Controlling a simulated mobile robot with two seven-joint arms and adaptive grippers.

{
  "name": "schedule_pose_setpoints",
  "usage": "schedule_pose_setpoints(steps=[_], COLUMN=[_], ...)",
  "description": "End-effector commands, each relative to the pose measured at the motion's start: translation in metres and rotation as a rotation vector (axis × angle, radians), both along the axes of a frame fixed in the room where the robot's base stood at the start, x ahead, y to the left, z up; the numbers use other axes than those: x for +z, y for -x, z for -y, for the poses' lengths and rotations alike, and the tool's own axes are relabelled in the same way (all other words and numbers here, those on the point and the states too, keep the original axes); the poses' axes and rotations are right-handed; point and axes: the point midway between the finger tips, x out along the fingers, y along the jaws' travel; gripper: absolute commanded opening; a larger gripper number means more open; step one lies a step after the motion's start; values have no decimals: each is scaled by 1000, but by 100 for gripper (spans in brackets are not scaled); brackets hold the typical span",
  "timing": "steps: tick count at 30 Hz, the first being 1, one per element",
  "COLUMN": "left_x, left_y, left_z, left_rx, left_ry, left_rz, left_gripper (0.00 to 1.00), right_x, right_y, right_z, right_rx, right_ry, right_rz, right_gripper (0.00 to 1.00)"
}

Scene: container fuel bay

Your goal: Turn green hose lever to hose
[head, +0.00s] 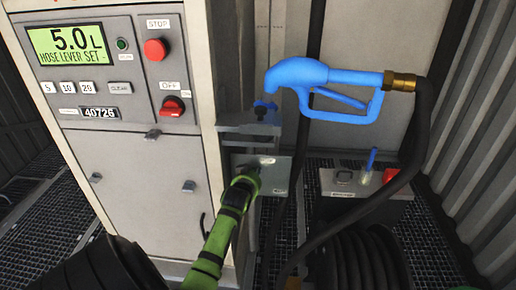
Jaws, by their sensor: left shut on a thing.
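My left gripper (247,178) is at the end of a green and black arm that comes up from the bottom edge. It is at a grey metal plate (276,174) low on the dispenser's right side. It is shut on a small part at the plate, taken to be the green hose lever. The gripper hides most of that part, so its angle cannot be told. The dispenser display (72,44) reads 5.0 L and a line starting "HOSE LEVER SET". My right gripper is not in view.
A blue nozzle (325,75) with a black hose (420,125) hangs above and right of the plate. A low box (365,208) with a blue lever (372,160) and a black reel (358,262) stand at right. The dispenser cabinet (135,185) fills the left.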

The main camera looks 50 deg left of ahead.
Motion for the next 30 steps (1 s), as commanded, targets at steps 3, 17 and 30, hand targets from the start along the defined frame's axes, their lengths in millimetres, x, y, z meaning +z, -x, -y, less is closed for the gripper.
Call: schedule_pose_setpoints(steps=[3, 17, 30], left_x=[5, 4, 3], left_y=[4, 9, 9], left_z=[-6, -12, -12], left_rx=[2, 1, 2], left_ry=[50, 148, 153], left_rz=[48, 132, 135], left_gripper=[0, 0, 47], right_x=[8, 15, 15], right_y=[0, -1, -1], right_z=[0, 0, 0], right_rx=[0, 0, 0], right_ry=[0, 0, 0], right_rz=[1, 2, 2], right_gripper=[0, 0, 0])
